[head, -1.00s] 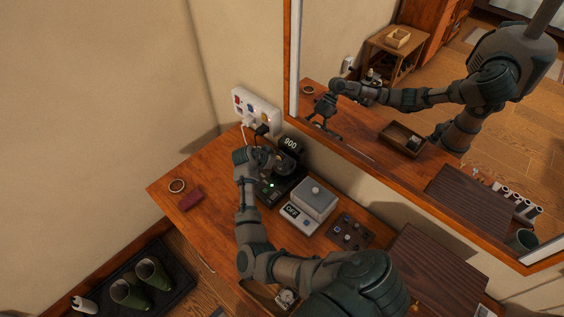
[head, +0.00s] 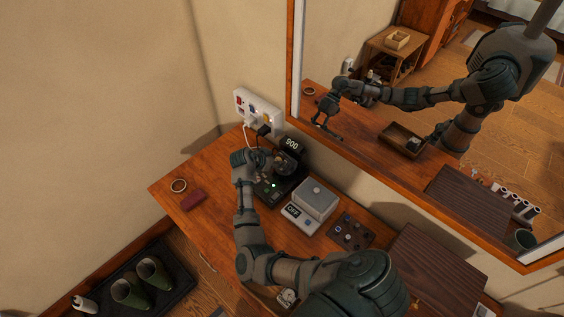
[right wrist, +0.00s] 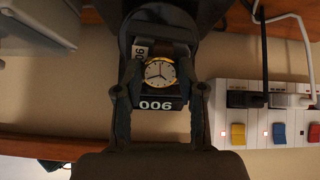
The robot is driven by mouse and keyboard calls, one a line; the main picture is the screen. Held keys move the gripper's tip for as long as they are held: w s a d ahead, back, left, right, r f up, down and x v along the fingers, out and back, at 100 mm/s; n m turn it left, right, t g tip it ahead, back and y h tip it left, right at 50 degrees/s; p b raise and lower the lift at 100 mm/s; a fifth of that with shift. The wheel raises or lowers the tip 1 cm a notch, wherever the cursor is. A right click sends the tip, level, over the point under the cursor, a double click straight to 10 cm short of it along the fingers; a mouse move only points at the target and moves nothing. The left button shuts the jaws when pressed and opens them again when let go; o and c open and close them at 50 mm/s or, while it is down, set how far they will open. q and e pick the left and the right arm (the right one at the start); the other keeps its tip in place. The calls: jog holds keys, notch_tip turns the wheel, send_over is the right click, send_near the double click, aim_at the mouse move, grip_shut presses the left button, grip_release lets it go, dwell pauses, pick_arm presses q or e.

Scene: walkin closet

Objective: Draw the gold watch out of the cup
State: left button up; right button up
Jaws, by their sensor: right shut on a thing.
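The gold watch (right wrist: 159,73), with a white dial and dark hands, shows face-on in the right wrist view, between the two fingers of my right gripper (right wrist: 161,82). The gripper is shut on it. In the head view my right gripper (head: 266,160) is at the black winder (head: 276,186), beside its dark round cup (head: 287,164). I cannot make out the watch there, and cannot tell how much of it is inside the cup. A 900 display (head: 292,144) stands behind the cup and appears upside down in the wrist view. My left gripper is not in view.
A power strip (head: 257,110) with plugs and cords is close behind. A grey box (head: 315,199) on a small scale and a dark board with knobs (head: 350,231) stand to the right. A large mirror borders the back.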

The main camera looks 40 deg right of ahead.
aim_at(278, 160)
jog(key=shift+a+r+p, duration=0.3)
jog(key=shift+r, duration=0.35)
jog(key=shift+a+r+p, duration=0.25)
jog(key=shift+a+r, duration=0.05)
jog(key=shift+r, duration=0.3)
jog(key=shift+a+r, duration=0.2)
jog(key=shift+a, duration=0.2)
jog(key=shift+r+p, duration=0.1)
jog(key=shift+p, duration=0.25)
jog(key=shift+a+r+p, duration=0.25)
jog(key=shift+r+p, duration=0.05)
jog(key=shift+p, duration=0.1)
jog(key=shift+p+v, duration=0.5)
jog(key=shift+v, duration=0.3)
jog(key=shift+s, duration=0.2)
